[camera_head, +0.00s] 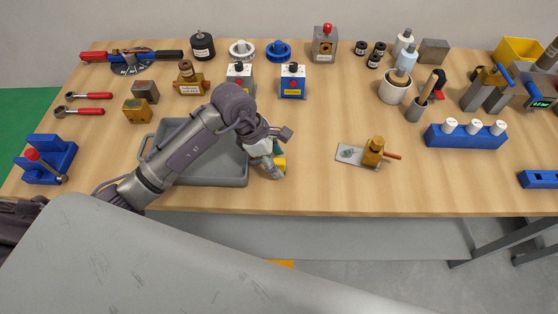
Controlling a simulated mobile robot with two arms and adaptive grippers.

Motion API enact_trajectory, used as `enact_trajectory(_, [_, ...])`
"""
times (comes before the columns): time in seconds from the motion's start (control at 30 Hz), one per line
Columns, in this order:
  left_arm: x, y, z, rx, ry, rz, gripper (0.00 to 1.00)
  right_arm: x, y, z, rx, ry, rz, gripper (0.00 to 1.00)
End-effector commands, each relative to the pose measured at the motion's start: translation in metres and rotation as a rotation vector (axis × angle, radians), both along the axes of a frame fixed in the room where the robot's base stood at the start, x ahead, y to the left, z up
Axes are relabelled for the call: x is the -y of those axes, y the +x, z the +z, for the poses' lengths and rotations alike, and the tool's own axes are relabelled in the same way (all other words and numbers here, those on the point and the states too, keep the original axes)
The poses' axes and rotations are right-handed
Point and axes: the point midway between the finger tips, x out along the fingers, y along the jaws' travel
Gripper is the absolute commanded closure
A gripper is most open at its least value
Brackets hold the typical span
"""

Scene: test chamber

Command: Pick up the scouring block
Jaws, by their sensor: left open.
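The scouring block (281,161), yellow with a green part, sits on the table just right of the grey tray. My left arm reaches across the tray from the left. My left gripper (277,162) is open at the block, with its fingers around or beside it. The gripper hides part of the block, and I cannot tell whether the fingers touch it. My right gripper is not in view.
The grey tray (225,182) lies under my left arm. A small plate with a brass part (373,152) lies to the right. Several fixtures and tools line the back of the wooden table (310,190). The table between block and plate is clear.

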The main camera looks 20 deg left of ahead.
Motion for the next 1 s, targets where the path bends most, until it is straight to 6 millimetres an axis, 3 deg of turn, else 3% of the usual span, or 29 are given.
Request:
enact_trajectory(0.2, [0.007, 0.002, -0.016, 0.002, -0.001, -0.001, 0.42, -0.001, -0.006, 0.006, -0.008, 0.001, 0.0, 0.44])
enact_trajectory(0.4, [0.007, 0.002, -0.017, 0.003, 0.0, -0.001, 0.42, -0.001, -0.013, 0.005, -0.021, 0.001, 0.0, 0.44])
enact_trajectory(0.73, [0.007, 0.002, -0.017, 0.002, 0.0, 0.0, 0.95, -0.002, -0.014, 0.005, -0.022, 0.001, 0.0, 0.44])
enact_trajectory(1.0, [0.007, 0.002, -0.016, 0.003, 0.0, -0.001, 0.96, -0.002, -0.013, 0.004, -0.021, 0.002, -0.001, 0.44])
